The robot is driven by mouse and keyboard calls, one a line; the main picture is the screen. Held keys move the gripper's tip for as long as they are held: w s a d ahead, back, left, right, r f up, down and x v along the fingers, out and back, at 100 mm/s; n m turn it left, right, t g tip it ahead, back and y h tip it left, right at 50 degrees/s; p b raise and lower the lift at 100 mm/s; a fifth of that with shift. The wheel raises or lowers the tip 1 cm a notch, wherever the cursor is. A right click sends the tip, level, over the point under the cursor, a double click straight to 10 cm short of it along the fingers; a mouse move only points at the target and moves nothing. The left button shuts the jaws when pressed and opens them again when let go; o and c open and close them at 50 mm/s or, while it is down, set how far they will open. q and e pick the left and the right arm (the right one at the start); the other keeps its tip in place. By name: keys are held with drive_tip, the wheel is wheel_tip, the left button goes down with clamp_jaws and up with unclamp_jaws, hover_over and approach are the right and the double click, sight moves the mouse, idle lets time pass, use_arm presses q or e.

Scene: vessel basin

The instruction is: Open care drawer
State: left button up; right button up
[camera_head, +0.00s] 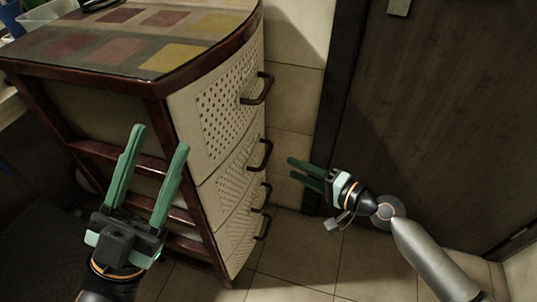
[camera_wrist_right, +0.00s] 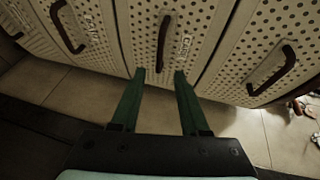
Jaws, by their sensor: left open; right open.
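A cabinet with several perforated cream drawers stands left of centre in the head view; all look shut. The top drawer (camera_head: 222,112) is tallest, with a dark curved handle (camera_head: 262,90). The second drawer (camera_head: 228,183) has a similar handle (camera_head: 262,155). My right gripper (camera_head: 291,168) is open, right of the second handle and pointing toward the drawers. In the right wrist view its fingertips (camera_wrist_right: 160,73) are spread either side of the middle handle's (camera_wrist_right: 164,40) near end; contact cannot be told. My left gripper (camera_head: 160,137) is open and empty before the cabinet's side.
The cabinet has a dark wooden frame and a patterned top (camera_head: 110,45). A dark wooden door (camera_head: 440,110) stands behind my right arm. Tiled floor (camera_head: 300,250) is clear in front of the drawers. Small scattered items (camera_wrist_right: 303,106) lie at the right edge of the wrist view.

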sight(267, 154)
drive_tip(key=b+x, duration=0.2)
drive_tip(key=x, duration=0.8)
drive_tip(key=shift+f, duration=0.1)
clamp_jaws()
idle(1.1)
